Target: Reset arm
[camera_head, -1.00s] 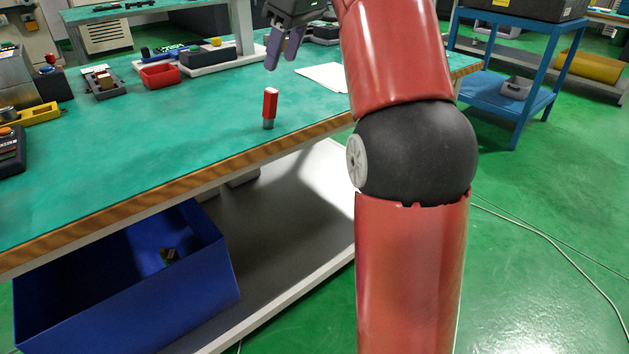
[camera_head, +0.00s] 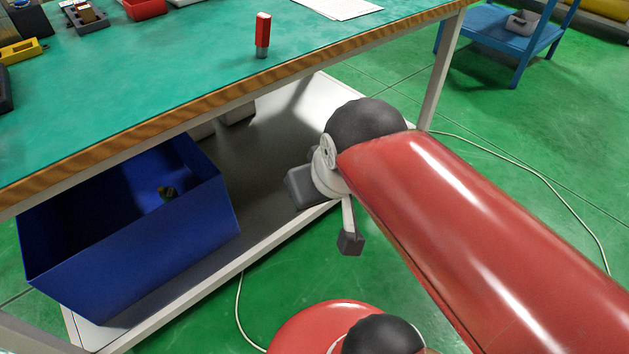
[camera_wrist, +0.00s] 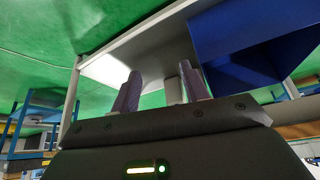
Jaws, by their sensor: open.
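My gripper (camera_wrist: 160,88) shows in the wrist view, its two purple-grey fingers apart with nothing held between them. In the head view my red arm is folded low in front of the workbench, and dark parts at its end hang beside the lower shelf. I cannot clearly make out the fingers there. The green-topped workbench (camera_head: 160,75) has a wooden front edge. A red and grey cylinder-like piece (camera_head: 263,35) stands upright on it near that edge, apart from my arm.
The bin also shows in the wrist view (camera_wrist: 240,40). A blue trolley (camera_head: 500,40) stands back right. A cable (camera_head: 540,175) lies on open green floor.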

